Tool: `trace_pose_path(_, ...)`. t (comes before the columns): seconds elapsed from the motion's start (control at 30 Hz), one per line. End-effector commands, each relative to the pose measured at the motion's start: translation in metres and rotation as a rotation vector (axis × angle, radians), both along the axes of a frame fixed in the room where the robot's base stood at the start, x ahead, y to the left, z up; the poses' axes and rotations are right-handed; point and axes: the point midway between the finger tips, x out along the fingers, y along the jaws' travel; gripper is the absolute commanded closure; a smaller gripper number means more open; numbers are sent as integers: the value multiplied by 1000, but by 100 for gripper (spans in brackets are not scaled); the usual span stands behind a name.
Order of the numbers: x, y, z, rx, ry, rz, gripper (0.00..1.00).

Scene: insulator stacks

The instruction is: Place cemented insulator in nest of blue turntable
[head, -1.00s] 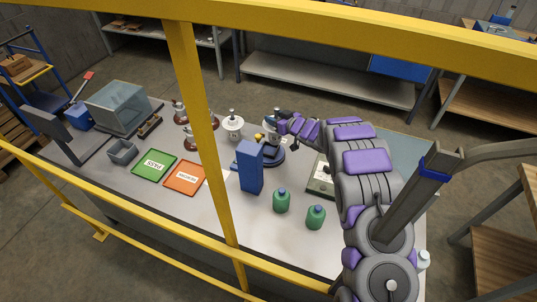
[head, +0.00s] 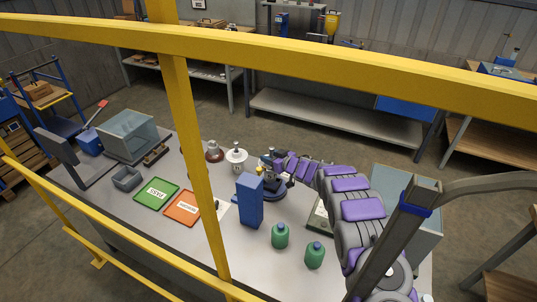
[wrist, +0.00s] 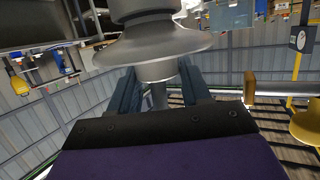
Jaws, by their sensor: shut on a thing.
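My gripper (head: 270,163) is at the middle of the table, above the dark blue turntable (head: 274,194). In the wrist view my gripper (wrist: 158,82) has its two fingers shut around the stem of a grey, bell-shaped insulator (wrist: 158,42). The wide disc of the insulator lies just beyond the fingertips. The turntable's nest is mostly hidden by the gripper and the tall blue block, so I cannot tell whether the insulator touches it. A white insulator (head: 236,156) with a metal pin and a brown insulator (head: 214,152) stand to the left.
A tall blue block (head: 249,203) stands in front of the turntable. Two green bottles (head: 280,236) are at the front right. Green (head: 156,195) and orange (head: 182,208) trays lie left. A yellow rail (head: 300,56) crosses the view before the table.

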Motion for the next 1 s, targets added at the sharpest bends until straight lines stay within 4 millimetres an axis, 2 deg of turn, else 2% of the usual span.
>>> trace_pose_path(0.17, 1, 0, -8, 2, -5, -1, 100)
trace_pose_path(0.4, 1, 4, -37, -3, -4, -1, 100)
trace_pose_path(0.6, 1, 3, -37, -2, -4, -1, 100)
trace_pose_path(0.63, 1, 3, -38, -3, -4, 1, 52)
trace_pose_path(0.9, 1, 1, -39, -2, -2, 0, 27)
trace_pose_path(1.0, 1, 2, -40, -4, -1, -1, 27)
